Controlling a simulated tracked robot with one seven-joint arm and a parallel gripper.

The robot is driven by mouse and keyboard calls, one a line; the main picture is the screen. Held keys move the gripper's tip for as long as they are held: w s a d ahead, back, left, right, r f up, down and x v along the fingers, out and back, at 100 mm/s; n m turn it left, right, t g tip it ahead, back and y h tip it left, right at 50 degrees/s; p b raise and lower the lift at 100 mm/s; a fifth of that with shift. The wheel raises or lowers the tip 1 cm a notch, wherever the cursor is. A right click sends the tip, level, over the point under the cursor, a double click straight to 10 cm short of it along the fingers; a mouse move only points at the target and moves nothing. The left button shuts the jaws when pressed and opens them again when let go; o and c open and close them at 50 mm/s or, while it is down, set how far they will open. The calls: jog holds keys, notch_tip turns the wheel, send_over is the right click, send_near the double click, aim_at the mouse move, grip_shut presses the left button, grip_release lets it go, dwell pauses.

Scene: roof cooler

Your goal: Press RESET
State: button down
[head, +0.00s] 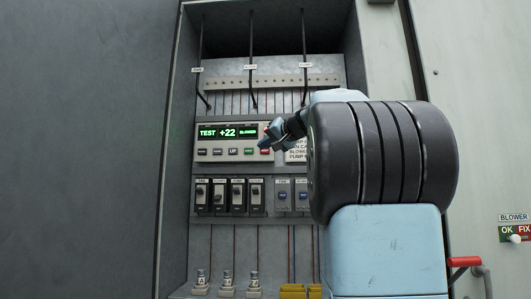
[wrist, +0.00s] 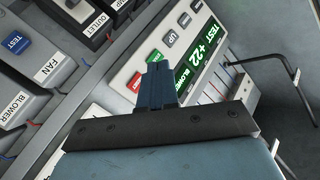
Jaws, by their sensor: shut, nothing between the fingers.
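The control panel (head: 222,142) in the open cabinet has a green-lit display (head: 227,132) reading TEST, +22 and BLOWER. A row of buttons runs below it: grey ones, a green button (head: 249,151) and a red button (head: 265,151) at the right end. In the wrist view the red button (wrist: 135,81) and green button (wrist: 154,57) show just left of the fingers. Their lettering is too small to read surely. My gripper (head: 263,143) is shut and empty, its tips at the panel's right end near the red button; it also shows in the wrist view (wrist: 158,68). I cannot tell whether it touches the panel.
A row of black switches (head: 229,195) and blue TEST buttons (head: 283,195) sits below the panel. Black rods (head: 252,60) hang above it. A label plate (head: 297,155) is partly hidden by my arm. A red-handled lever (head: 464,262) stands at the right.

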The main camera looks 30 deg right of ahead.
jog(key=w+d, duration=0.4)
jog(key=w, duration=0.2)
dwell(0.3)
jog(key=shift+w+d, duration=0.15)
dwell(1.9)
jog(key=shift+w+d, duration=0.2)
jog(key=shift+w, duration=0.1)
jog(key=shift+w+d+r, duration=0.1)
jog(key=shift+w+d, duration=0.1)
jog(key=shift+w, duration=0.1)
dwell(0.8)
jog(key=shift+s+a, duration=0.45)
jog(key=shift+s, duration=0.2)
dwell(0.4)
jog(key=s+a, duration=0.2)
jog(key=s, duration=0.2)
jog(key=shift+s+a, duration=0.1)
jog(key=shift+a, duration=0.3)
